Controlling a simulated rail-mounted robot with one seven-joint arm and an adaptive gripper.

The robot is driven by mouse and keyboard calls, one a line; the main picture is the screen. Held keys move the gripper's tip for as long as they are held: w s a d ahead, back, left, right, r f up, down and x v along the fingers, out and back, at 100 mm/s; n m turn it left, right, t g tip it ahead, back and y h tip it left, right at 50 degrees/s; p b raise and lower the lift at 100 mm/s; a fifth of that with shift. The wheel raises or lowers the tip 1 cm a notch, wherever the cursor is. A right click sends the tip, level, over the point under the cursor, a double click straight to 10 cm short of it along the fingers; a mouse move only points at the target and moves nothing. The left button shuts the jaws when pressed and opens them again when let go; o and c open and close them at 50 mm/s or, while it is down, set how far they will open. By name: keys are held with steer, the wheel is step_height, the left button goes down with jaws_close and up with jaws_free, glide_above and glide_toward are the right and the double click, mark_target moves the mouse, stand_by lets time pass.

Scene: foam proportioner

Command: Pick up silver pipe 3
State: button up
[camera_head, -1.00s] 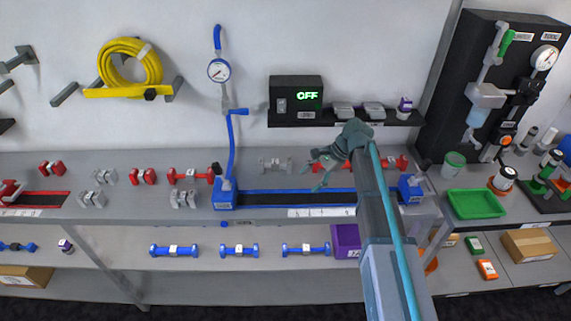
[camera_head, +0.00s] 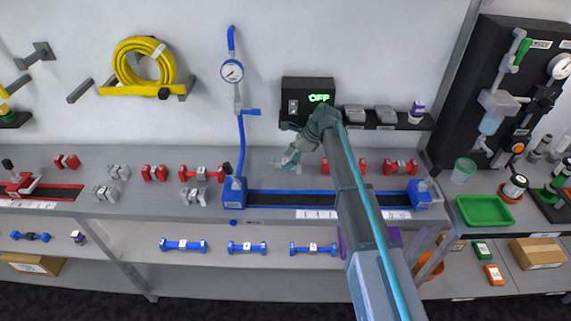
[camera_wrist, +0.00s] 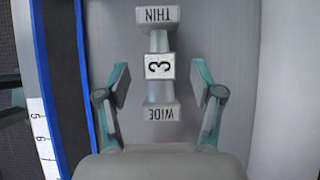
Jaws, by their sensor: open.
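Silver pipe 3 (camera_wrist: 160,66) lies on the grey bench in the middle of the wrist view. It is a short silver piece with a white "3" label at its centre, a "THIN" end away from me and a "WIDE" end nearer. My gripper (camera_wrist: 160,84) is open, with one finger on each side of the pipe and a visible gap on both sides. I cannot tell how high the fingertips are above the bench.
A blue-edged black track (camera_head: 290,198) runs along the bench in front. Red pipes (camera_head: 400,167) lie to the right and more red and silver pipes (camera_head: 118,172) to the left.

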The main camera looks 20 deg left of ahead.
steer(key=shift+p+x, duration=0.35)
steer(key=shift+x, duration=1.15)
jaws_close()
steer(key=shift+r, duration=0.1)
